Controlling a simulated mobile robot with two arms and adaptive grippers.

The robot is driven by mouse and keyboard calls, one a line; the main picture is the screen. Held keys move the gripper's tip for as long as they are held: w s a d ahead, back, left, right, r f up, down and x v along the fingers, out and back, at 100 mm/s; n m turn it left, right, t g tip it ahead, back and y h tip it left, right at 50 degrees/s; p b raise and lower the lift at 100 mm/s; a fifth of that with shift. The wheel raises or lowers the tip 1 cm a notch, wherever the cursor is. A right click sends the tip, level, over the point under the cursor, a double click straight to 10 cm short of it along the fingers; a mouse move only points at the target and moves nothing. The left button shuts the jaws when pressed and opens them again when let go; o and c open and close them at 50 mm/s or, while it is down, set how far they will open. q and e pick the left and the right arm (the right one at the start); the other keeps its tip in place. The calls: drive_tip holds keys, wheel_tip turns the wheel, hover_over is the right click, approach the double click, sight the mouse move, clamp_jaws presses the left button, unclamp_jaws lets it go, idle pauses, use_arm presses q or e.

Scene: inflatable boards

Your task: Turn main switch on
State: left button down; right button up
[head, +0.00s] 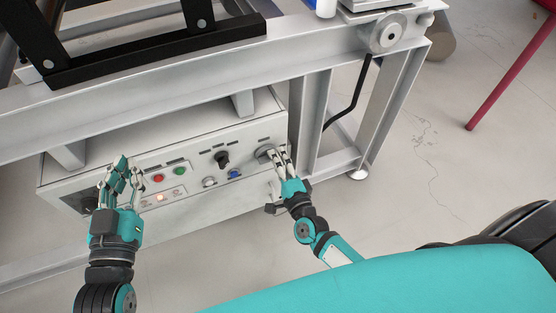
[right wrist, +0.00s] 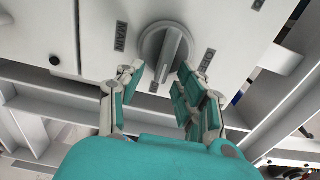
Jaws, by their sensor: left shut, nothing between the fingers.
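The main switch (right wrist: 166,55) is a round grey rotary knob with a raised bar handle, on the front of a light control box. In the right wrist view its bar is tilted slightly from vertical, beside a label reading MAIN (right wrist: 121,36). The main switch also shows in the head view (head: 264,152), partly covered by my right fingers. My right gripper (right wrist: 160,82) is open, its fingertips on either side of the knob's lower part; I cannot tell whether they touch it. My left gripper (head: 122,167) is shut and empty in front of the box's left end.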

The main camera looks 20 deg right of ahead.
drive_tip(key=s, duration=1.2)
drive_tip(key=shift+d, duration=0.2)
